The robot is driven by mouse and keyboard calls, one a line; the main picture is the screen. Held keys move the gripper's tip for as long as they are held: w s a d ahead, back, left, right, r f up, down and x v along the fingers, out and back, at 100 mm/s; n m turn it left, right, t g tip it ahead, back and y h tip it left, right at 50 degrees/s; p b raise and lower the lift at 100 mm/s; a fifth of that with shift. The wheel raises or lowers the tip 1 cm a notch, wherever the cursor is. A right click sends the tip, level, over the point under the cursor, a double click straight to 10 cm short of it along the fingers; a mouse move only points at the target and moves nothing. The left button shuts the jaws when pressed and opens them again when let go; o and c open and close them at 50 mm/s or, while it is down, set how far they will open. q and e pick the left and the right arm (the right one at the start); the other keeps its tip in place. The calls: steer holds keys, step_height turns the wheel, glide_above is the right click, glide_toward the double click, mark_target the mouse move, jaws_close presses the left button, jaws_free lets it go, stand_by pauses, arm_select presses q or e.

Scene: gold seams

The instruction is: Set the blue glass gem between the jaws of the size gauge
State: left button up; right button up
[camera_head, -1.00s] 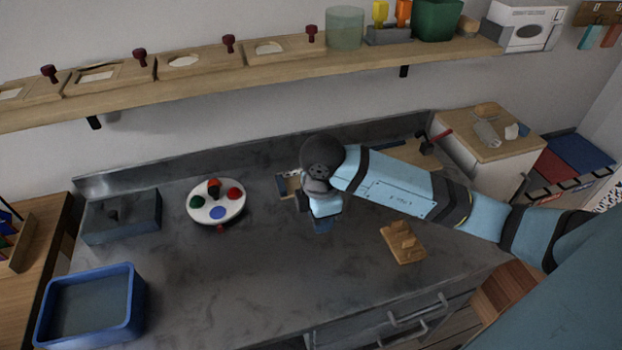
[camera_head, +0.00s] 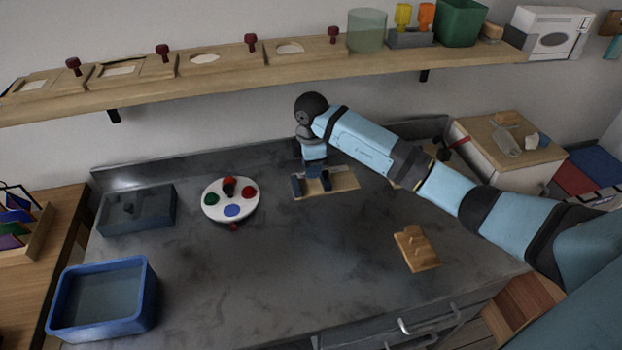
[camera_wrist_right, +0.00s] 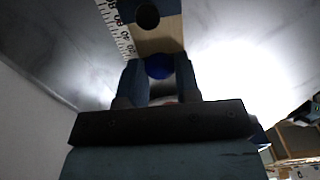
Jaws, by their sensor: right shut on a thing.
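The blue glass gem (camera_wrist_right: 158,67) is between the fingers of my right gripper (camera_wrist_right: 160,75), which is shut on it. The gem is hidden in the head view. The size gauge is a pale wooden board (camera_head: 343,184) at the back of the counter, with dark jaw parts on its left portion. The wrist view shows its board (camera_wrist_right: 158,42), printed scale and a dark blue block with a black round knob just beyond the gem. My right gripper (camera_head: 316,176) is over the gauge's left portion. Whether the gem touches the board is unclear. My left gripper is not in view.
A white round dish (camera_head: 215,214) with coloured spots stands left of the gauge. A wooden block rack (camera_head: 416,248) lies front right. The middle counter is clear; a shelf (camera_head: 215,82) runs above.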

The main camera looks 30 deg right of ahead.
mark_target(311, 186)
steer(key=shift+w+f, duration=0.2)
steer(key=shift+f, duration=2.25)
steer(key=o, duration=0.9)
steer(key=shift+f, duration=0.15)
steer(key=shift+r, duration=0.5)
step_height(311, 186, up, 7)
steer(key=shift+f, duration=0.1)
